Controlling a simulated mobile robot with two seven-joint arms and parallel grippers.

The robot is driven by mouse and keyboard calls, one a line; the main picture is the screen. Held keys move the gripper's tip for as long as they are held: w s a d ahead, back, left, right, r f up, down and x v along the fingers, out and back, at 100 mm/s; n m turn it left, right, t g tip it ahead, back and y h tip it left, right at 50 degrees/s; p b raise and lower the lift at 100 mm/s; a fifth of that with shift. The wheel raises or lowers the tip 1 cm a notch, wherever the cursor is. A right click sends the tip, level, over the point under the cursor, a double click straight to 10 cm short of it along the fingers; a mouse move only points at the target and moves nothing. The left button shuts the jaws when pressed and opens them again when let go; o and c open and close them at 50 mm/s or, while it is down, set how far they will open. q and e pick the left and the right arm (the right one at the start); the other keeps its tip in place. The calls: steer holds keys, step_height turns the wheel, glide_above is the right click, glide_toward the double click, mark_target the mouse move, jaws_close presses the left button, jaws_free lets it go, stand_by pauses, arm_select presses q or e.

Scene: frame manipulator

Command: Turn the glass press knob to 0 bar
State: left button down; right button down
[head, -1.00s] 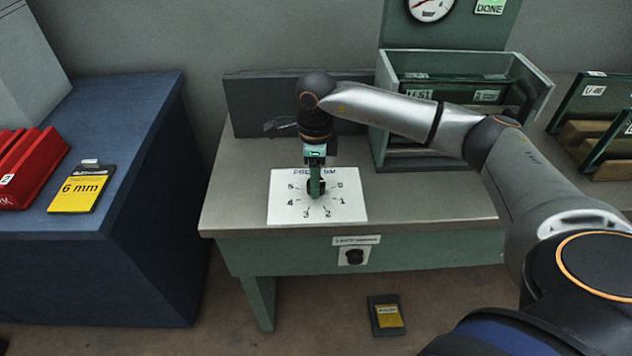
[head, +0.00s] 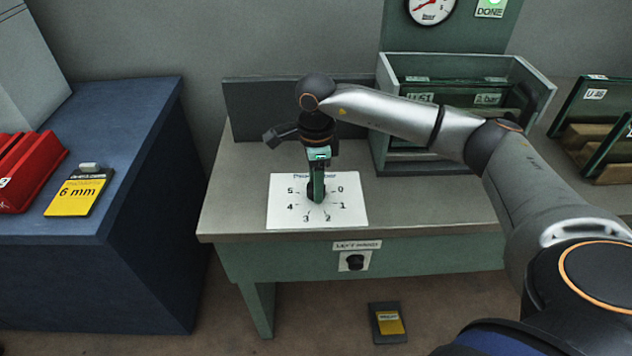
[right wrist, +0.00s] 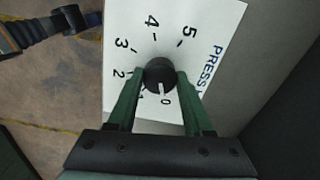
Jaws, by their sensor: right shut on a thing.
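The press knob (right wrist: 160,75) is round and black, on a white dial plate (head: 345,213) numbered 0 to 5 on the bench top. In the right wrist view a white mark on the knob points at or close to the 0. My right gripper (head: 316,188) points down at the plate and is shut on the knob. Its two green fingers (right wrist: 158,88) lie on either side of the knob in the wrist view. In the head view the gripper hides most of the knob.
A pressure gauge (head: 431,8) with a red needle is cut off at the top. A black knob (head: 354,262) sits on the bench front. A green rack (head: 384,125) stands right of the dial. A blue cabinet (head: 130,140) stands at left.

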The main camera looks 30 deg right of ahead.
steer(key=shift+c, duration=1.5)
jaws_free()
steer(key=shift+r, duration=0.1)
step_height(320, 180, up, 12)
steer(key=shift+r, duration=0.2)
